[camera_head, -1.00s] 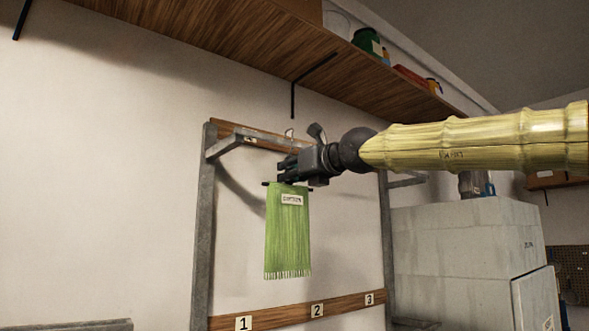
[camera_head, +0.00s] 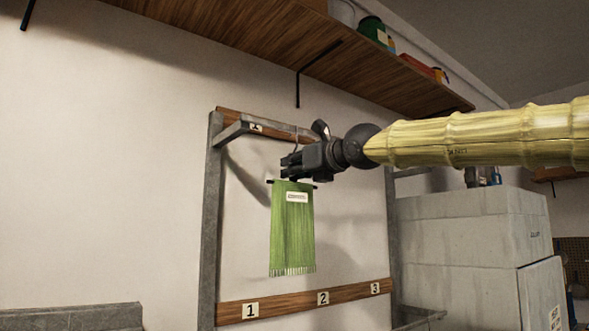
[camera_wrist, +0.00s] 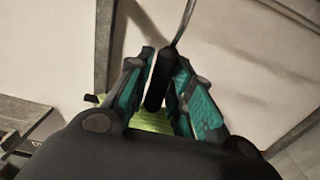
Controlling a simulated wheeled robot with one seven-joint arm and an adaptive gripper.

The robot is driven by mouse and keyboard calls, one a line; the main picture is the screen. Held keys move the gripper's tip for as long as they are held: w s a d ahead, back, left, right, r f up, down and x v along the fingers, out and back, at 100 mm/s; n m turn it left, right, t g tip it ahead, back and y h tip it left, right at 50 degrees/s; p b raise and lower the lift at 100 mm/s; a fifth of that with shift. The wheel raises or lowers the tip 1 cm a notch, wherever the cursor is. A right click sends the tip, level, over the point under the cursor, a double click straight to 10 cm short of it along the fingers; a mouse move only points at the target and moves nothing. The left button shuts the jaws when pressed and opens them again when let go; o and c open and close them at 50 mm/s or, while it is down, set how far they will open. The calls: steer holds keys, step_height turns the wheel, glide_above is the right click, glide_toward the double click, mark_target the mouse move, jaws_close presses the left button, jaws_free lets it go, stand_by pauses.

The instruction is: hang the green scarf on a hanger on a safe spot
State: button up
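The green scarf (camera_head: 292,235) hangs straight down, fringe at the bottom and a white label near the top. It hangs from a dark hanger bar (camera_head: 318,186) just below my gripper (camera_head: 287,166). In the wrist view, my gripper's fingers (camera_wrist: 158,82) close around the hanger's dark upper part, and its thin hook wire (camera_wrist: 184,22) rises above them. A little green scarf shows beneath the fingers. A rack stands behind with an upper wooden rail (camera_head: 285,130) and a lower wooden rail (camera_head: 281,304) numbered 1, 2 and 3. Scarf and gripper appear in front of the rack; the depth gap is unclear.
A metal bracket (camera_head: 232,131) juts out at the rack's upper left, beside a number tag. A wooden wall shelf (camera_head: 215,35) with several containers is above. A grey block-like cabinet (camera_head: 470,235) stands right of the rack. A grey ledge (camera_head: 70,318) is at the lower left.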

steer(key=shift+o, duration=1)
steer(key=shift+s, duration=0.1)
steer(key=v, duration=1.2)
steer(key=shift+a+f, duration=0.1)
